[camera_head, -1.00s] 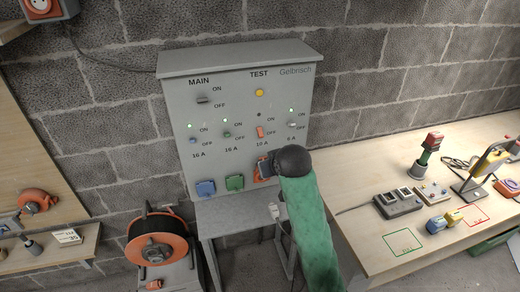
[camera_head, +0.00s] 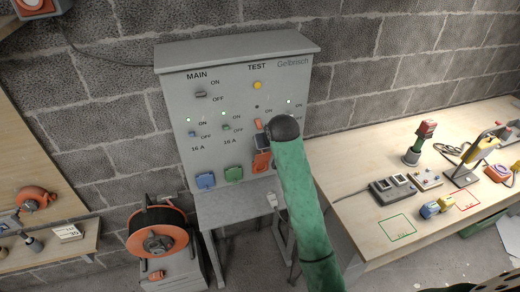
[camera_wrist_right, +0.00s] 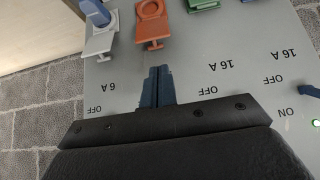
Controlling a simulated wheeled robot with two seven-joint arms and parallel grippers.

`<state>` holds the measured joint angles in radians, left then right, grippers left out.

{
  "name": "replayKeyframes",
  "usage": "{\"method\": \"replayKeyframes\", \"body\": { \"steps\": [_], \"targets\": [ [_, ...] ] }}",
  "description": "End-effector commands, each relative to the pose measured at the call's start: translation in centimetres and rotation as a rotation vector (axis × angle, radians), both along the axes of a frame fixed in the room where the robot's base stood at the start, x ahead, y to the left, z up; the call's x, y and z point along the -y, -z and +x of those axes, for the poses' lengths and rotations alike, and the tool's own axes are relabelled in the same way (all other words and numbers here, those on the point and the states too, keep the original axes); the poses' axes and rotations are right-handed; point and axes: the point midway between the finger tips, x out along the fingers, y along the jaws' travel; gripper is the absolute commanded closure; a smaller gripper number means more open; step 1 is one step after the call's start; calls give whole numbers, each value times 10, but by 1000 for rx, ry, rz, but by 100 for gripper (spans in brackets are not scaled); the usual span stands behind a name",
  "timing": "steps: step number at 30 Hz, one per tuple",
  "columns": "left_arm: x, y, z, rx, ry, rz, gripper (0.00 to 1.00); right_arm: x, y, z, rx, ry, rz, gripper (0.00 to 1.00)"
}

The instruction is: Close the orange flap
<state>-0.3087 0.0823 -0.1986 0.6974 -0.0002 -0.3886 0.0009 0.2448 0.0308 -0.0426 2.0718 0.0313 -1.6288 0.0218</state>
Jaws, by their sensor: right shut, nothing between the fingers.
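The orange flap (camera_head: 262,162) is on the lower part of the grey panel (camera_head: 222,112), in the TEST column. In the wrist view the orange flap (camera_wrist_right: 152,28) shows at the top, with a round orange ring at its far part; how far it stands open I cannot tell. My right gripper (camera_head: 262,142) is in front of the panel, just above the flap in the head view. In the wrist view its dark fingers (camera_wrist_right: 160,72) are together and empty, apart from the flap in the picture. My left gripper is not in view.
A blue cover (camera_head: 205,180) and a green cover (camera_head: 233,174) sit left of the flap. Small switches lie above. A cable reel (camera_head: 157,243) stands at lower left. A wooden bench (camera_head: 350,212) with tools is at right.

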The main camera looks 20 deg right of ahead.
Motion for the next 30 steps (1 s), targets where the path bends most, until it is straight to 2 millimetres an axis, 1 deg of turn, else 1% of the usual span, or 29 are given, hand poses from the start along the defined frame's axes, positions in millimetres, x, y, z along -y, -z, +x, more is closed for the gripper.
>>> {"method": "replayKeyframes", "body": {
  "steps": [1,3,6,8,11,16,24,30],
  "targets": [
    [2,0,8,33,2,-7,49,0,0,0,0,1,1,100],
    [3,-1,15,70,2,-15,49,0,0,0,-1,2,1,100],
    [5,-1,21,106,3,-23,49,0,0,0,-1,2,2,100],
    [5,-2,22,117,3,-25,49,0,0,0,-1,3,2,100],
    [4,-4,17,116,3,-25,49,0,3,4,-3,5,4,100],
    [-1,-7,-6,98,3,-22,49,-1,18,16,-5,5,4,100],
    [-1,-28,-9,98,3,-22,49,-2,52,45,-4,4,4,100],
    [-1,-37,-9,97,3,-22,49,-2,70,58,-2,4,4,100]
  ]
}}
